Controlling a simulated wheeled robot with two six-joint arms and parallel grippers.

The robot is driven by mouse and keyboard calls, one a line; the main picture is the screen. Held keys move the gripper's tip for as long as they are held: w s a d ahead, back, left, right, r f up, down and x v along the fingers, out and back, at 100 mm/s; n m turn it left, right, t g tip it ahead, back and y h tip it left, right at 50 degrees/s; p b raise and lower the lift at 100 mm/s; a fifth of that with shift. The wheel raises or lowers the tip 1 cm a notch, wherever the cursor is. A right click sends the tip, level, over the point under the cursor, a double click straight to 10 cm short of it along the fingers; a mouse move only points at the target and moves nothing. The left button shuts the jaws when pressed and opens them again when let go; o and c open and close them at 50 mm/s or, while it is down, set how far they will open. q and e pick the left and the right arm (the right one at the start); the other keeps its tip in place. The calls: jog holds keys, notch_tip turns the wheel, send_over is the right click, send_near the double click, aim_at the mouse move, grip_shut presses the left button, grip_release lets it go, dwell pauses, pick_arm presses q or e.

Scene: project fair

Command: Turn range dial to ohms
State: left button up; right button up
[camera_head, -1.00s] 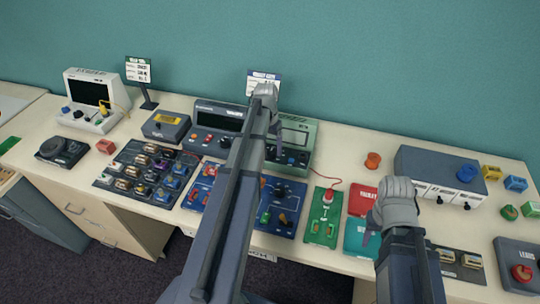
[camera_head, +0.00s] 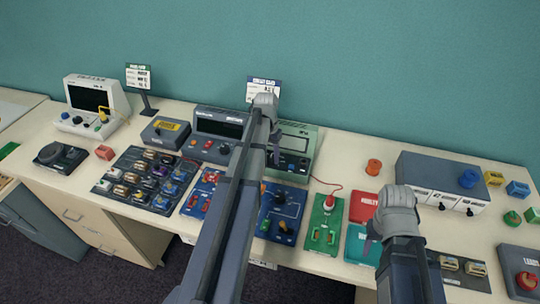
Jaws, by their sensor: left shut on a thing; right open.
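A green bench meter (camera_head: 313,139) with a grey display stands near the back wall, right of a dark grey meter. Small dark knobs (camera_head: 302,164) show on its lower front. My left gripper (camera_head: 274,158) reaches down at the left part of this front. It is shut on what appears to be the range dial, which its fingers and arm hide, so I cannot read the setting. My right gripper (camera_head: 371,243) is open and empty, above the teal and red boxes at the right.
A dark grey meter (camera_head: 219,126) stands to the left, partly behind my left arm. Blue boards (camera_head: 289,208) with switches and a green board (camera_head: 325,225) lie in front. A grey box (camera_head: 430,172) stands at the right. Bare tabletop shows behind the red box.

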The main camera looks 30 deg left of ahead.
pick_arm(q)
grip_shut()
jog(key=n, duration=0.3)
jog(key=shift+n, duration=2)
jog(key=o, duration=1.1)
grip_release()
jog(key=shift+c, duration=0.2)
